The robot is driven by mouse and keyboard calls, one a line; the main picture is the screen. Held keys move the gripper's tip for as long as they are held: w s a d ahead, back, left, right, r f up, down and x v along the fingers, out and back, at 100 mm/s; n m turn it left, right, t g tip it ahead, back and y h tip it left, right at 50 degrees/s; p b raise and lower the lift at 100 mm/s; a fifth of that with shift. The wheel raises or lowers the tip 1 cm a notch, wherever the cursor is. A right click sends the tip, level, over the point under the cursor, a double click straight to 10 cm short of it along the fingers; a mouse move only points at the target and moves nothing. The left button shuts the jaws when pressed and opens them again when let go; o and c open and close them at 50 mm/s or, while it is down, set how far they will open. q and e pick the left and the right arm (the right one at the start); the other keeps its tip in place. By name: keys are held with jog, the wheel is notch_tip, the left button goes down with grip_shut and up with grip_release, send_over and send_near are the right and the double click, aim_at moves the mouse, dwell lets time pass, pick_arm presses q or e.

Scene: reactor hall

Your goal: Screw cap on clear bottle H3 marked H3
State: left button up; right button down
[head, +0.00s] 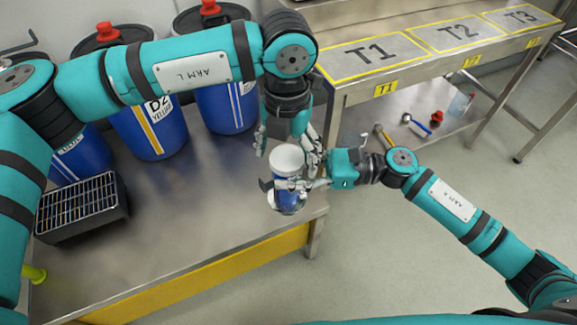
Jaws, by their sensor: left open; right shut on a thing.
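A bottle (287,190) with blue showing in its middle and a clear lower part is at the front right of the steel bench. A wide white cap (287,157) is at its top; I cannot tell whether it is threaded on. No H3 mark is readable. My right gripper (299,184) comes in from the right and is shut on the bottle, its fingers covering part of its side. My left gripper (286,148) points down just behind the cap, open, with its fingers on either side; I cannot tell whether they touch it.
Blue drums (150,128) with red caps stand along the back of the bench. A black wire-topped box (82,208) is at the left. A table (372,56) marked T1, T2, T3 is at the upper right, with tools on its lower shelf (400,133). The bench front (190,235) is clear.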

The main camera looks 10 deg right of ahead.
pick_arm(q)
jog(key=c, duration=1.2)
jog(key=m, duration=0.3)
jog(key=shift+c, duration=0.3)
jog(key=o, duration=1.3)
jog(key=shift+r, duration=0.1)
